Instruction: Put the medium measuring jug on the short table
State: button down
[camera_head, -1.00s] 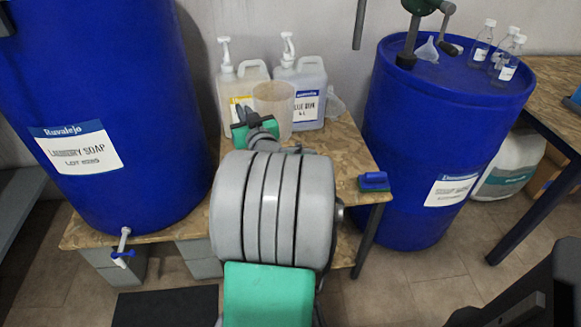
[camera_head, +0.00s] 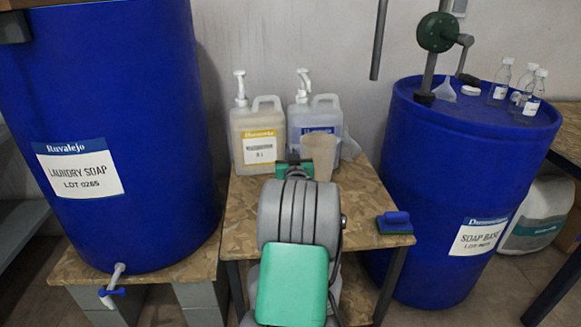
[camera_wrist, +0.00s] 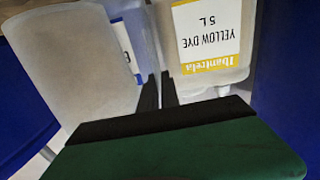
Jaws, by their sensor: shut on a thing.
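The measuring jug (camera_head: 321,152) is a translucent beige, tapered vessel in front of the blue-label dye container. In the wrist view the jug (camera_wrist: 75,75) fills the left side, close to the camera. My gripper (camera_head: 297,168) is at the jug's left side, largely hidden behind my own wrist. In the wrist view its two dark fingers (camera_wrist: 159,88) are close together at the jug's edge, shut on it. The part between the fingers is hidden. The wood-topped table (camera_head: 350,222) lies beneath; I cannot tell whether the jug's base touches it.
A yellow-dye container (camera_head: 257,142) and a blue-label container (camera_head: 313,120) stand at the back. Large blue drums stand left (camera_head: 110,90) and right (camera_head: 450,180). Bare tabletop shows at the front right.

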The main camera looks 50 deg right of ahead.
jog(key=shift+w+d+f+b, duration=0.15)
jog(key=shift+f+b, duration=0.05)
jog(key=shift+f, duration=0.7)
jog(key=shift+w+d+f+b, duration=0.1)
jog(key=shift+f+b, duration=0.1)
jog(key=shift+f, duration=0.7)
jog(key=shift+f, duration=0.2)
jog(key=c, duration=1.6)
grip_release()
